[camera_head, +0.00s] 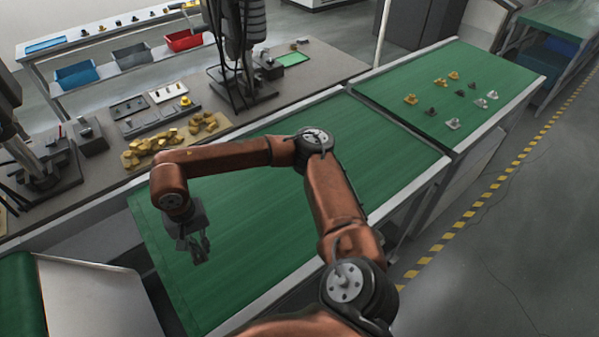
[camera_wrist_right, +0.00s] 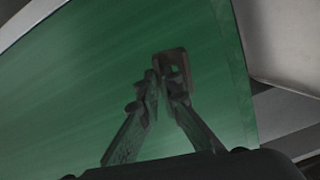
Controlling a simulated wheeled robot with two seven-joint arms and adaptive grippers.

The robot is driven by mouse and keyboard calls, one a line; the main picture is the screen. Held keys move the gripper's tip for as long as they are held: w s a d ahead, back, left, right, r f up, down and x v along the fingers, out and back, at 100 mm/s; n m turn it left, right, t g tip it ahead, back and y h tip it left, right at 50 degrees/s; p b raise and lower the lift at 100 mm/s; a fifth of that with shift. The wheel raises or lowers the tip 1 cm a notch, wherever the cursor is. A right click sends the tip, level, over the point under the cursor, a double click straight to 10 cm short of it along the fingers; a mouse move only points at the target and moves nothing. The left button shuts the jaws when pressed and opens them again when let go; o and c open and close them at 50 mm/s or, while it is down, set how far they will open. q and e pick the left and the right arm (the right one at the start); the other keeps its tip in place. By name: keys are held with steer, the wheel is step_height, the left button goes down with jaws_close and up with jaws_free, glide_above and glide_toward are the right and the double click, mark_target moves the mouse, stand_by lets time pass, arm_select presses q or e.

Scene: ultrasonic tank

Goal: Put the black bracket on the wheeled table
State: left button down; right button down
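My right gripper (camera_head: 201,250) hangs low over the near left part of the green work surface (camera_head: 270,265). In the right wrist view, my right gripper (camera_wrist_right: 158,85) has its fingertips closed together on a small dark bracket with holes (camera_wrist_right: 176,62). The green surface lies behind it; whether the bracket touches that surface I cannot tell. In the head view the bracket is hard to separate from the fingertips. No wheels show under any table, so I cannot tell which one is the wheeled table. My left gripper is not in view.
Several small yellow, black and pale parts (camera_head: 453,76) stand on the right green section (camera_head: 385,87). A grey bench (camera_head: 325,68) behind holds yellow pieces (camera_head: 205,122), trays and dark machines. Red and blue bins (camera_head: 183,40) sit farther back. The green surface around my gripper is clear.

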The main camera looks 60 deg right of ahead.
steer(key=s+m+p, duration=0.3)
steer(key=m, duration=1.6)
steer(key=m+p, duration=0.8)
steer(key=m, duration=2.5)
glide_toward(252, 236)
steer(key=shift+s+a+f, duration=0.15)
steer(key=shift+a+f, duration=0.3)
steer(key=shift+a, duration=0.15)
steer(key=shift+w+d+f, duration=0.2)
steer(key=shift+d+f, duration=0.35)
steer(key=shift+f, duration=0.15)
step_height(252, 236, down, 2)
steer(key=shift+f+p, duration=0.15)
steer(key=shift+p, duration=0.75)
steer(key=shift+f, duration=0.45)
